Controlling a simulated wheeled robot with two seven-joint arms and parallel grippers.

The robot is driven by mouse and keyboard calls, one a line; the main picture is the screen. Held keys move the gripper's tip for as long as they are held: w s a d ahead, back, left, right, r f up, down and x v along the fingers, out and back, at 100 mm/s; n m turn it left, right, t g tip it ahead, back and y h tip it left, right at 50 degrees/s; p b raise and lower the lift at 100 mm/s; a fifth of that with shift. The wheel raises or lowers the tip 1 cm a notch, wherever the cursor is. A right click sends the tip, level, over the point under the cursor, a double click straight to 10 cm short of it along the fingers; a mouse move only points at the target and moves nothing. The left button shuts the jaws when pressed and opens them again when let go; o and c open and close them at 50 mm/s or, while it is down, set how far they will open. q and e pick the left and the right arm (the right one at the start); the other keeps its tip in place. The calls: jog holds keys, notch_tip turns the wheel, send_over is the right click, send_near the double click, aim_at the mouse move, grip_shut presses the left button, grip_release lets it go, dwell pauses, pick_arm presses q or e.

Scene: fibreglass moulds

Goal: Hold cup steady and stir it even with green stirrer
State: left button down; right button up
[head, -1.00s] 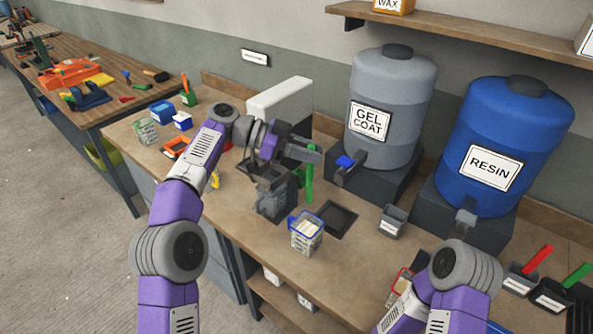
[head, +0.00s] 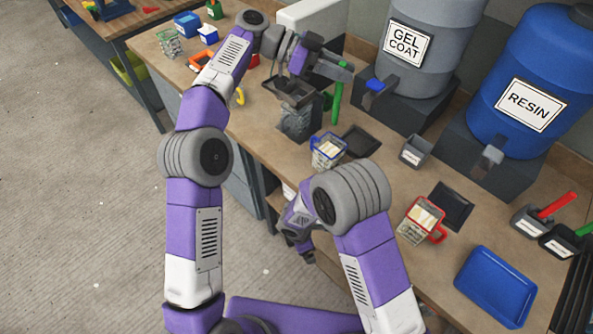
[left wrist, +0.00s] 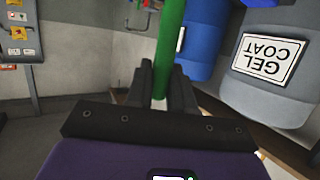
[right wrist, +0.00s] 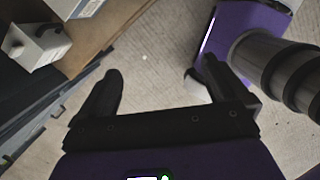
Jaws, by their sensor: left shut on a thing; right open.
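The green stirrer (head: 338,103) is upright at the back of the bench, and its green shaft also fills the middle of the left wrist view (left wrist: 171,45). My left gripper (head: 342,72) is shut on it. A clear cup with a blue rim and handle (head: 327,151) stands on the bench in front of the stirrer, apart from it. A second clear cup with a red handle (head: 420,219) stands further right. Both cups hold something pale. My right gripper (right wrist: 162,85) is open and empty, low over the floor at the bench's front edge.
A patterned grey container (head: 297,123) stands below my left gripper. Dark square mats (head: 362,140) lie near the cups. A small grey pot (head: 415,151), a blue tray (head: 496,285) and the gel coat (head: 425,45) and resin (head: 525,85) drums are to the right.

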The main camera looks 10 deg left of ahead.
jog(key=w+a+r+n+t+h, duration=0.1)
jog(key=w+a+r+n+t, duration=0.2)
jog(key=w+a+r+n, duration=0.15)
jog(key=n+t+h, duration=0.1)
jog(key=t+h, duration=0.4)
jog(key=t, duration=0.2)
send_near(321, 160)
jog(key=x, duration=1.1)
jog(key=shift+w, duration=0.2)
jog(key=shift+c, duration=0.5)
jog(key=c, duration=1.1)
jog(key=shift+c, duration=0.2)
